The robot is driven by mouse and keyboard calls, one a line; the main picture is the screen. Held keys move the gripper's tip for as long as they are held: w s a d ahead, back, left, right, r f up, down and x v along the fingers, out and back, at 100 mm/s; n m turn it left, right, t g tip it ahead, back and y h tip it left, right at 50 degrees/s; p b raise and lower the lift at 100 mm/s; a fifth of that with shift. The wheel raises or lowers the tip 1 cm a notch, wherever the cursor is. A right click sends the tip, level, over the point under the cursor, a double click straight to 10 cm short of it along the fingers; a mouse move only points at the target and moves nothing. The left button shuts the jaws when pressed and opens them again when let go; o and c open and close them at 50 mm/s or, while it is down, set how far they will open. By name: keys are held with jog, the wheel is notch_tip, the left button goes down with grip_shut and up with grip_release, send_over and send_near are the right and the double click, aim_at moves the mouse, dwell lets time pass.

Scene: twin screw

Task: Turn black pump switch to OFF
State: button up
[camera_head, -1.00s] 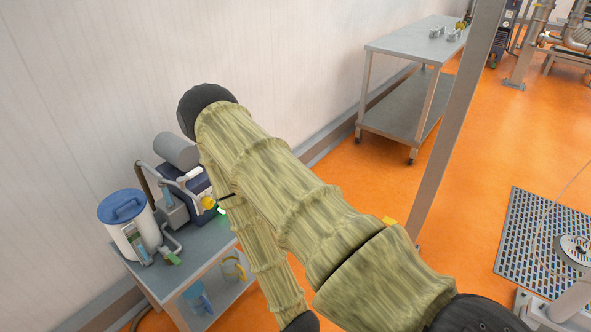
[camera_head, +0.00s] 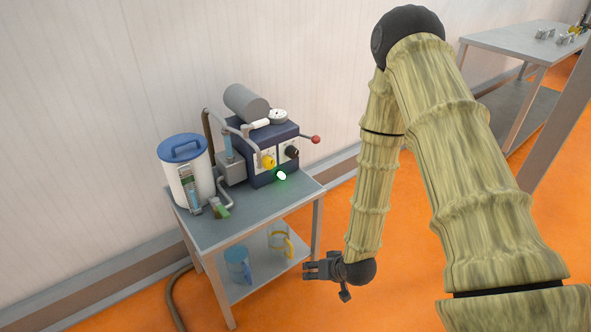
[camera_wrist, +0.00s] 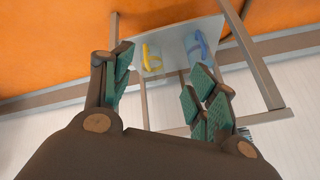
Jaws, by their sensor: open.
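The dark blue pump unit (camera_head: 258,150) stands on the small grey table against the wall. Its front carries a black switch (camera_head: 292,152) on the right and a yellow knob (camera_head: 268,160) to the left of it. The exact setting of the black switch is too small to read. A green glow with a white spot (camera_head: 281,176) shows low on the front. My gripper (camera_head: 306,270) is open and empty, lower than the table top and right of its legs. The wrist view shows its spread fingers (camera_wrist: 160,90), pointing toward the table's lower shelf.
The small table (camera_head: 235,218) also carries a white canister with a blue lid (camera_head: 188,172) and pipes. A blue jug (camera_head: 238,264) and a yellow-handled jug (camera_head: 279,240) stand on its lower shelf. A red-tipped lever (camera_head: 315,139) sticks out right of the pump. A larger table (camera_head: 520,40) stands at back right.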

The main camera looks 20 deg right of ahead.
jog(key=w+d+r+t+y+b, duration=0.1)
jog(key=w+d+r+t+b, duration=0.1)
jog(key=w+b, duration=0.4)
jog(key=w+d+r+t+y+b, duration=0.1)
jog(key=w+r+t+b, duration=0.2)
jog(key=w+b, duration=0.4)
jog(key=w+d+r+m+t+y+b, duration=0.1)
jog(key=w+d+r+t+b, duration=0.1)
jog(key=w+b, duration=0.4)
jog(key=shift+w+d+r+t, duration=0.1)
jog(key=shift+w+r+t, duration=0.2)
jog(key=shift+w, duration=0.35)
jog(key=shift+w+d+r+t, duration=0.15)
jog(key=shift+w+r, duration=0.25)
jog(key=shift+w, duration=0.2)
jog(key=shift+w+d+r+t, duration=0.1)
jog(key=shift+w+r+t, duration=0.2)
jog(key=shift+w, duration=0.35)
jog(key=t+y+b, duration=0.1)
jog(key=t+b, duration=0.1)
jog(key=b, duration=0.3)
send_near(295, 154)
jog(key=shift+m, duration=0.4)
jog(key=b+x, duration=0.2)
jog(key=x, duration=0.2)
jog(key=b+x, duration=0.2)
jog(key=x, duration=0.2)
jog(key=shift+f, duration=0.25)
jog(key=shift+b+x, duration=0.35)
jog(key=shift+x, duration=0.6)
